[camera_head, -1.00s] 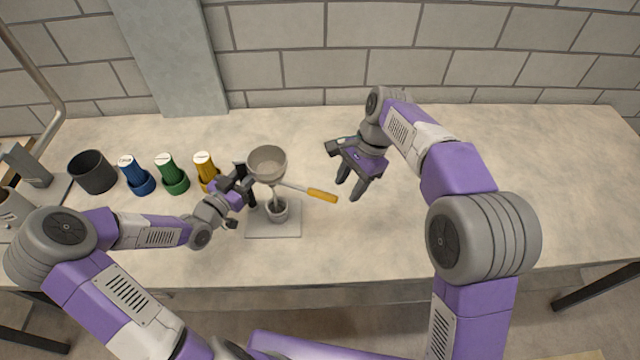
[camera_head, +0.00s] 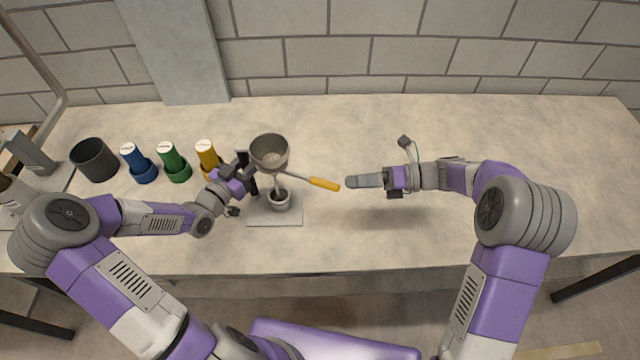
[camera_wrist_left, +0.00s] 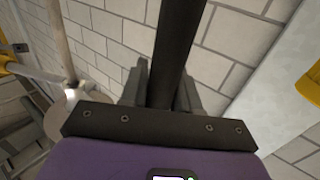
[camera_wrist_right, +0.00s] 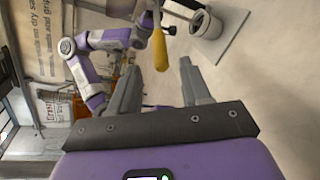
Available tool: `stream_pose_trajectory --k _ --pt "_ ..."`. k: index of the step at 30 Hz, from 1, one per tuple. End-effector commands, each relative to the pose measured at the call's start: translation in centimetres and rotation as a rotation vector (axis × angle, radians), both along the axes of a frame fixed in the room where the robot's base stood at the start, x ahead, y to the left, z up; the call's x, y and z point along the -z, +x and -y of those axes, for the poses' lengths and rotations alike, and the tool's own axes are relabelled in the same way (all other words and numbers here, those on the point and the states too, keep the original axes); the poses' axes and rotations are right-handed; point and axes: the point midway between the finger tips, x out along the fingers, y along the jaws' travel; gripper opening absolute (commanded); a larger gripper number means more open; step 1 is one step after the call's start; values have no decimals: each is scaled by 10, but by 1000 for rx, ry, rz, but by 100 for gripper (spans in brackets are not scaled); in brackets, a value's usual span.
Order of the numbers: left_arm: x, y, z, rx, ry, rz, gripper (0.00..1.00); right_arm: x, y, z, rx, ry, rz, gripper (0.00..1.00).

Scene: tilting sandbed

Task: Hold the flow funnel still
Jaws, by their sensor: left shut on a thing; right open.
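The flow funnel (camera_head: 270,152) is a grey bowl with a pale narrow part below it, above a small grey cup (camera_head: 280,202) on a square plate. A rod with a yellow handle (camera_head: 324,184) reaches out to its right; the handle also shows in the right wrist view (camera_wrist_right: 160,50). My left gripper (camera_head: 247,174) is shut on a black upright bar (camera_wrist_left: 176,50) just left of the funnel; how the bar joins the funnel is unclear. My right gripper (camera_head: 350,182) is open and empty, its fingers pointing left, just right of the yellow handle's end.
A black pot (camera_head: 94,160) stands farther left. The table (camera_head: 560,170) is clear to the right and behind. A wall is at the back.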

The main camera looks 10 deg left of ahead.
Motion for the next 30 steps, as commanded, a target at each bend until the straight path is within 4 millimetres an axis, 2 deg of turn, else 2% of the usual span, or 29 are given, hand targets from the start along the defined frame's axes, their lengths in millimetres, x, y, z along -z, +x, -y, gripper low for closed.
stream_pose_trajectory --k 6,13,18,26,30 --pt "0 0 0 1 0 -1 0 10 -9 -45 -7 -2 2 47" --pt "0 0 0 1 0 -1 0 17 -13 -78 -5 -2 4 47" --pt "0 0 0 1 -1 -1 0 19 -15 -88 -3 -3 5 47" --pt "0 0 0 0 -1 -1 0 19 -15 -89 -3 -2 5 47" --pt "0 0 0 0 -1 -1 0 19 -15 -89 -3 -2 5 29"
